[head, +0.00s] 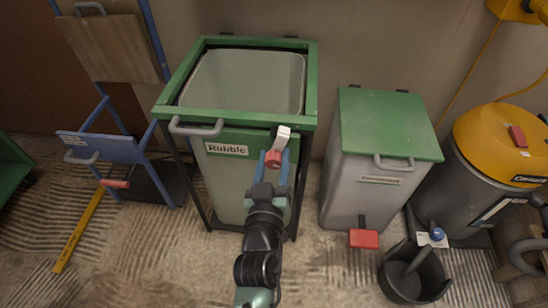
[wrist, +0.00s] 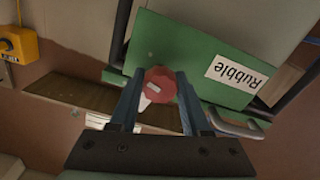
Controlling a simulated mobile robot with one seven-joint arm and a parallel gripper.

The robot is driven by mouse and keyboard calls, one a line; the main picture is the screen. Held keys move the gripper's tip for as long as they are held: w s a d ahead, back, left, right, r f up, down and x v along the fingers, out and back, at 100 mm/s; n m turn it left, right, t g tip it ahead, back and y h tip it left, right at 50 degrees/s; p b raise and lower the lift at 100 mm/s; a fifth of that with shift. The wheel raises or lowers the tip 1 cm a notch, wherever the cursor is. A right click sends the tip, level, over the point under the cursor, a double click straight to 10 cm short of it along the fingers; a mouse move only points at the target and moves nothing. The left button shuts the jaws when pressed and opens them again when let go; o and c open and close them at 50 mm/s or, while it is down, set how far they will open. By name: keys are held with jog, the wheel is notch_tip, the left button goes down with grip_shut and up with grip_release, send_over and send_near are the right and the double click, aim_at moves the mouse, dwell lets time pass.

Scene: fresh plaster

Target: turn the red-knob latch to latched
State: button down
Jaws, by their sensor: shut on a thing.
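The red-knob latch (head: 274,158) is on the green front rim of the rubble bin (head: 254,116), right of the "Rubble" label (head: 227,149). Its white lever (head: 282,137) points up and slightly right in the head view. In the wrist view the round red knob (wrist: 160,85) sits between the blue fingers, with part of the white lever (wrist: 144,103) showing below it. My gripper (head: 274,165) is shut on the red knob, reaching up from below. The latch's pivot is partly hidden.
A grey bin with a green lid (head: 390,125) stands to the right, with a red pedal (head: 364,239) at its foot. A yellow-topped vacuum (head: 500,140) and a black bucket (head: 414,278) are further right. A blue hand truck (head: 110,148) stands left. A grey handle (head: 196,128) sticks out from the rubble bin.

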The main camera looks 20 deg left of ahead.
jog(key=n, duration=0.4)
jog(key=shift+r+n, duration=0.3)
jog(key=shift+n, duration=0.1)
jog(key=shift+a+n+p, duration=0.15)
jog(key=shift+n+p, duration=0.15)
jog(key=shift+n, duration=0.3)
jog(key=shift+a+r, duration=0.1)
jog(key=shift+a, duration=0.1)
jog(key=shift+c, duration=1.9)
grip_release()
jog(key=shift+s+d+f, duration=0.2)
jog(key=shift+s+f, duration=0.05)
jog(key=shift+s, duration=0.2)
jog(key=p+v, duration=0.2)
jog(key=v, duration=1)
